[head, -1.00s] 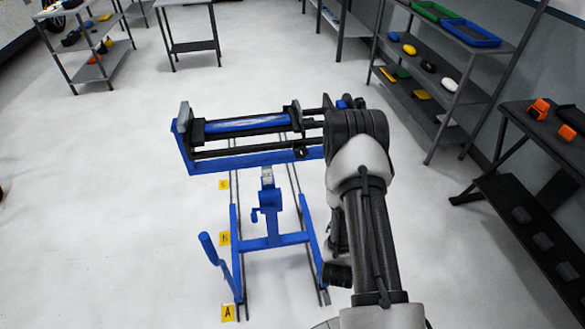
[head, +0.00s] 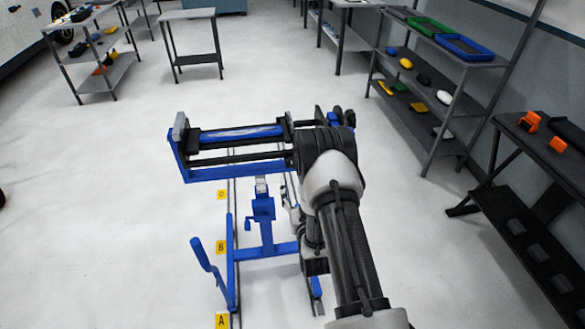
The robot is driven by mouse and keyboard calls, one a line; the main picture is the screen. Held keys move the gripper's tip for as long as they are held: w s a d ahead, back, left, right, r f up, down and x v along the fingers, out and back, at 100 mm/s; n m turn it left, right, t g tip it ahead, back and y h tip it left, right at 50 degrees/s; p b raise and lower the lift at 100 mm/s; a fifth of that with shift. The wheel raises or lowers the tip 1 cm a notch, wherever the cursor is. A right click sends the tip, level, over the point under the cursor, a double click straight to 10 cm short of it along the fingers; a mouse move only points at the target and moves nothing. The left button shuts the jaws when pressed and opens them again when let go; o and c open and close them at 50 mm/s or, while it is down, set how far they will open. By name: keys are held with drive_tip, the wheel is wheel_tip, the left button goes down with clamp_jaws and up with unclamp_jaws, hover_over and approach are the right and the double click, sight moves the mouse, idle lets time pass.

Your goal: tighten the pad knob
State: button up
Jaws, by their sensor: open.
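The blue wrap stand (head: 245,174) stands on floor rails in the middle of the head view. Its top frame carries a dark roller with a blue roll (head: 240,132) on it. I cannot make out the pad knob for certain; small dark and blue parts show at the stand's right end (head: 335,117), partly behind my arm. My arm comes up from the lower right and covers the right side of the stand. My gripper (head: 290,196) shows small and partly hidden left of my arm, below the top frame and right of the stand's post. It looks open, with nothing seen in it.
Yellow markers A (head: 221,321), B (head: 221,247) and C (head: 221,194) lie along the left rail. A blue lever (head: 208,262) sticks up at the stand's front left. Shelves (head: 430,80) and a dark table (head: 545,150) line the right wall. The floor left of the stand is clear.

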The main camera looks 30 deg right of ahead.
sight(292, 165)
drive_tip(key=b+x, duration=0.1)
drive_tip(key=x, duration=0.8)
drive_tip(key=shift+w, duration=0.25)
drive_tip(key=shift+c, duration=0.3)
drive_tip(key=c, duration=1)
drive_tip(key=shift+f+m+b, duration=0.15)
drive_tip(key=shift+m+b, duration=0.35)
drive_tip(key=shift+b, duration=0.2)
drive_tip(key=shift+m, duration=0.3)
drive_tip(key=o, duration=1.1)
drive_tip(key=shift+c, duration=0.2)
drive_tip(key=shift+s, duration=0.1)
